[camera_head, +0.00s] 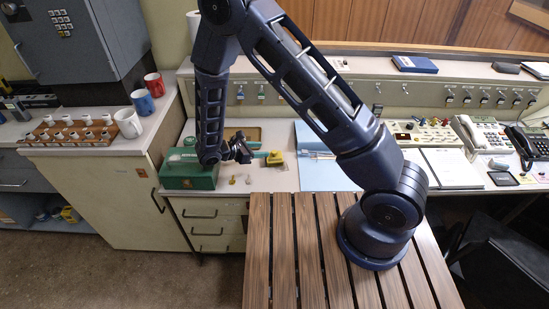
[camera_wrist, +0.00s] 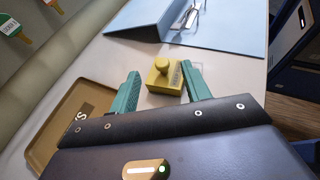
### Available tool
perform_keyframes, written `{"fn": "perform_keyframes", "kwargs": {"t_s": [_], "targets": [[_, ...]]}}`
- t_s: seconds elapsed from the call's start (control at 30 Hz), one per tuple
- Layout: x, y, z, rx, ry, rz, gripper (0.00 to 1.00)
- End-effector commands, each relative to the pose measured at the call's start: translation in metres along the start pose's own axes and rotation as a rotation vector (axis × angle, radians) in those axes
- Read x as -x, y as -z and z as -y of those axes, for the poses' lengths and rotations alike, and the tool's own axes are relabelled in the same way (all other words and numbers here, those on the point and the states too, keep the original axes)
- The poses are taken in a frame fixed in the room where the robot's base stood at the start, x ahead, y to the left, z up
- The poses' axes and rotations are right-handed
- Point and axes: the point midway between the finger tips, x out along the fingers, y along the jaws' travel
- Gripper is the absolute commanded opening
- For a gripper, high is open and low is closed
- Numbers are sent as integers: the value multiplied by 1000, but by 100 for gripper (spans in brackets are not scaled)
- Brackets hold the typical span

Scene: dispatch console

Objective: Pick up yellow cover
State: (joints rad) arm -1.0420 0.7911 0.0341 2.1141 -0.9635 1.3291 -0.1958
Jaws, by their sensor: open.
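The yellow cover (camera_wrist: 164,77) is a small block with a round knob on top, standing on the pale counter. In the wrist view it sits just beyond and between the green fingers of my gripper (camera_wrist: 160,92), nearer the right finger. The fingers are spread apart with nothing held between them. In the head view the yellow cover (camera_head: 275,158) shows to the right of my gripper (camera_head: 262,154), which reaches toward it from the left. Whether a fingertip touches the cover is not clear.
A green box (camera_head: 188,170) stands left of my gripper. A brown tray (camera_wrist: 68,112) lies left of the fingers. A blue folder (camera_head: 322,170) lies right of the cover. Two small yellowish pieces (camera_head: 240,180) lie near the counter's front. Mugs (camera_head: 141,102) stand farther left.

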Motion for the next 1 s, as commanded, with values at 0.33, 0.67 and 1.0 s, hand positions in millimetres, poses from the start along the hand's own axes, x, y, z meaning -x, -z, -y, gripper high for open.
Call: {"fn": "perform_keyframes", "kwargs": {"t_s": [0.33, 0.67, 1.0], "targets": [[-6, 15, 0, 0, 0, 0, 48], [-51, 15, 0, -1, 2, 0, 48], [-56, 14, 0, -1, 0, -1, 38]]}}
